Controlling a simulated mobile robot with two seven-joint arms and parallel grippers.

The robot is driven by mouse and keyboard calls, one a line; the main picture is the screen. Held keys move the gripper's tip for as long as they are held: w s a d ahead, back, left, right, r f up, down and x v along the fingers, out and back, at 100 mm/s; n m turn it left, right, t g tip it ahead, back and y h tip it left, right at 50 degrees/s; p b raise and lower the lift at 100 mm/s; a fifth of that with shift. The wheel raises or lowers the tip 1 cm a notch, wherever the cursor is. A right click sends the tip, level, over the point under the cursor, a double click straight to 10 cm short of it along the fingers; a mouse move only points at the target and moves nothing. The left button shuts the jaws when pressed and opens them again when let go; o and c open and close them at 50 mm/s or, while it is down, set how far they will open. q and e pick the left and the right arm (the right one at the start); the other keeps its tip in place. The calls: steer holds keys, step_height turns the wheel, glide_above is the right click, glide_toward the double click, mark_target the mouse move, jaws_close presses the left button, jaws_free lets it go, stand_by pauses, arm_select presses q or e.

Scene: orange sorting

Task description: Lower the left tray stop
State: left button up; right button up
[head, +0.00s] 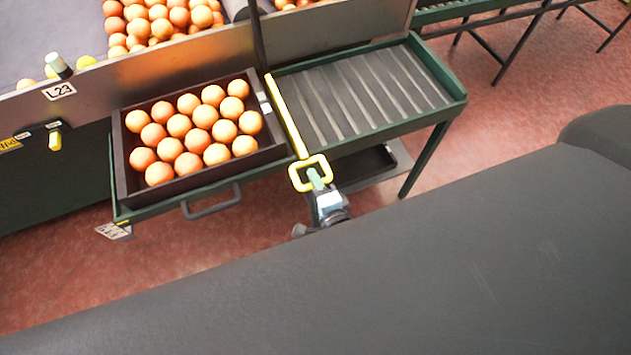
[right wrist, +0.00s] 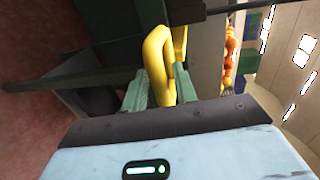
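The tray stop is a yellow bar (head: 286,115) with a yellow loop handle (head: 297,183) at its near end. It runs along the border between a full tray (head: 123,165) and an empty roller shelf (head: 437,98). My right gripper (head: 315,178) is at the loop, with a green finger showing inside it. In the right wrist view the yellow handle (right wrist: 157,58) fills the narrow gap between the two green fingers (right wrist: 160,88), and they appear closed on it. My left gripper is not in view.
The dark tray holds several oranges (head: 201,116) and sits on a green frame with a grey pull handle (head: 211,203). A metal sorting belt wall (head: 185,68) with label L23 stands behind. A lower shelf (head: 378,178) is under the rollers. Open red floor (head: 60,275) lies in front.

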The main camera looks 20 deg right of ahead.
jaws_close()
steer(key=shift+f, duration=0.1)
steer(key=f+b, duration=0.4)
steer(key=f, duration=0.1)
steer(key=shift+s, duration=0.2)
